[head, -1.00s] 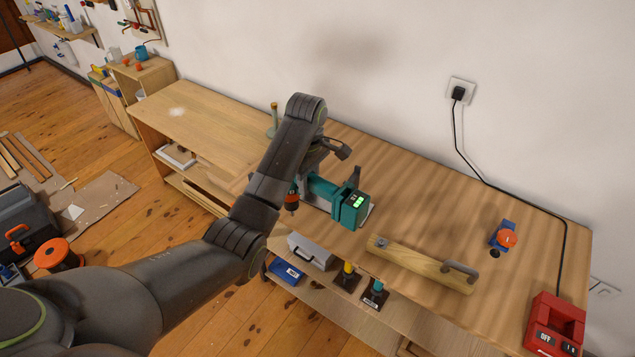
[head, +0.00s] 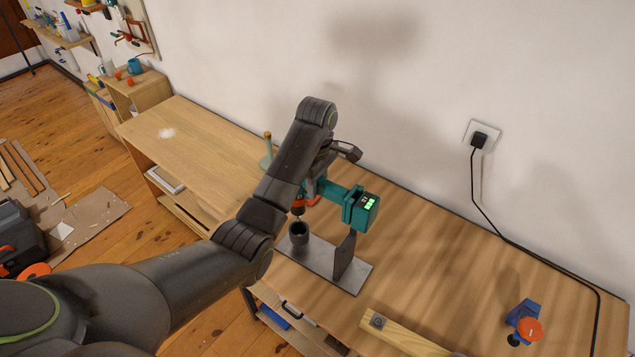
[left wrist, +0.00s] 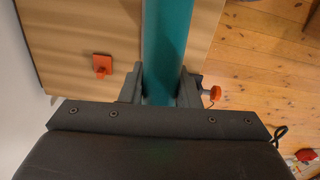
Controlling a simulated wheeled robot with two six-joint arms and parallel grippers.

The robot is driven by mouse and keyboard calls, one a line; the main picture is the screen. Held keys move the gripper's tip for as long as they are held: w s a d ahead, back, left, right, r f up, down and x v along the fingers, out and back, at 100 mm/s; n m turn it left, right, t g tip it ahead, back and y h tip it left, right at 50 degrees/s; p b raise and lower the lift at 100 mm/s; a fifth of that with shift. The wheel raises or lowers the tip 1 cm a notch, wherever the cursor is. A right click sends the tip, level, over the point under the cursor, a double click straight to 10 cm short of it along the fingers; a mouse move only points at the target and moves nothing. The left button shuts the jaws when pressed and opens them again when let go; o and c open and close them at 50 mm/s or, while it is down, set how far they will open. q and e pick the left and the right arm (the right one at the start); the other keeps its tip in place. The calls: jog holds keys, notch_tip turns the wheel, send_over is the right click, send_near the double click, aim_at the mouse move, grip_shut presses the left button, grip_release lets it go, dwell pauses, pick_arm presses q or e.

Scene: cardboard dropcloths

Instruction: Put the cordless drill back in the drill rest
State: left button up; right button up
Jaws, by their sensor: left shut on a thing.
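The cordless drill (head: 345,195) is teal with an orange collar and a battery that shows a green light. My left gripper (head: 318,178) is shut on it; in the left wrist view the teal body (left wrist: 165,45) lies between the two fingers. The drill rest (head: 318,270) is a grey metal plate with a dark cup and an upright plate, on the workbench below. The drill is over the rest; I cannot tell whether they touch. My right gripper is out of view.
A wooden bar (head: 405,340) with a metal fitting lies right of the rest. A blue and orange tool (head: 525,325) stands near the bench's right end. A black cable (head: 475,190) runs from the wall socket onto the bench. The bench's left part is mostly clear.

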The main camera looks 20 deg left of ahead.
pick_arm(q)
jog(key=shift+s+r, duration=0.35)
jog(key=shift+w+f, duration=0.2)
jog(key=shift+f, duration=1.05)
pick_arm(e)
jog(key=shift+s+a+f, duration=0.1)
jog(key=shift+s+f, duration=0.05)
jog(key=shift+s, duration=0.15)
pick_arm(q)
jog(key=shift+s+f, duration=0.1)
jog(key=shift+f, duration=0.15)
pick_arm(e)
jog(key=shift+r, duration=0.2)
pick_arm(q)
jog(key=shift+f, duration=0.2)
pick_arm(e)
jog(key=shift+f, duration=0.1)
pick_arm(q)
jog(key=shift+f+b, duration=0.3)
jog(key=shift+f, duration=0.4)
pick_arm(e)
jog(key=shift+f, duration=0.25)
pick_arm(q)
jog(key=shift+f, duration=0.35)
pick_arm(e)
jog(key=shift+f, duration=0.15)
